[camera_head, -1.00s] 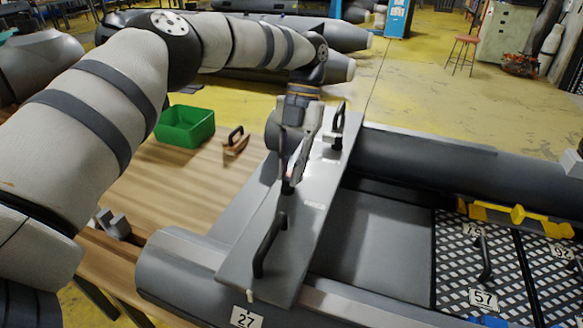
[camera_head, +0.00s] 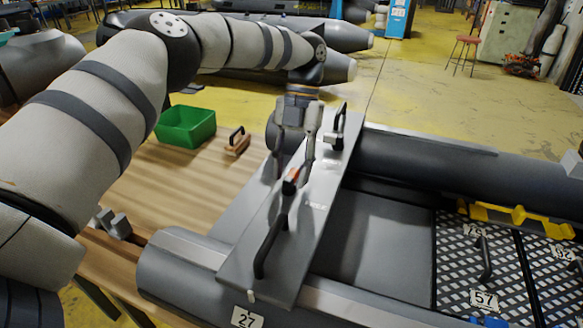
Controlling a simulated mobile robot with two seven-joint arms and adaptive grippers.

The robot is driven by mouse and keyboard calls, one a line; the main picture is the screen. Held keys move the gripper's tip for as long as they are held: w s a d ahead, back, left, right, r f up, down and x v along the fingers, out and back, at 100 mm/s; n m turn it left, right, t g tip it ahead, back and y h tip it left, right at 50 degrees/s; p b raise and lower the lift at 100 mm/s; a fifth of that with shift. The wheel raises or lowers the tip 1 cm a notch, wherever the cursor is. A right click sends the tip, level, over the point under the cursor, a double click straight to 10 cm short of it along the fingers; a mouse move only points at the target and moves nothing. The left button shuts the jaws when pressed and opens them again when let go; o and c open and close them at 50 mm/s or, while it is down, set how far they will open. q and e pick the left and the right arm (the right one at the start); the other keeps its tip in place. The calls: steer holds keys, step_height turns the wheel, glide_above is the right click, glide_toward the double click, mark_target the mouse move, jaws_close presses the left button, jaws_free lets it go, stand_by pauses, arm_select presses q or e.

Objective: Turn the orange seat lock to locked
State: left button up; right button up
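The orange seat lock (camera_head: 291,175) is a small knob on the grey seat board (camera_head: 278,262), which lies across the grey boat (camera_head: 185,268). Contact with the lock cannot be made out. A black handle (camera_head: 268,248) on the board stands just in front of the lock. My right gripper is not in view.
Another black handle (camera_head: 340,118) stands at the board's far end. A green bin (camera_head: 185,128) and a wooden block with a black handle (camera_head: 237,143) are on the wooden table (camera_head: 185,192). Chequered panels (camera_head: 455,275) and a yellow part (camera_head: 500,216) lie at right.

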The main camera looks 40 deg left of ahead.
arm_select(q)
steer(key=v, duration=0.7)
steer(key=shift+r, duration=0.2)
steer(key=shift+w, duration=0.1)
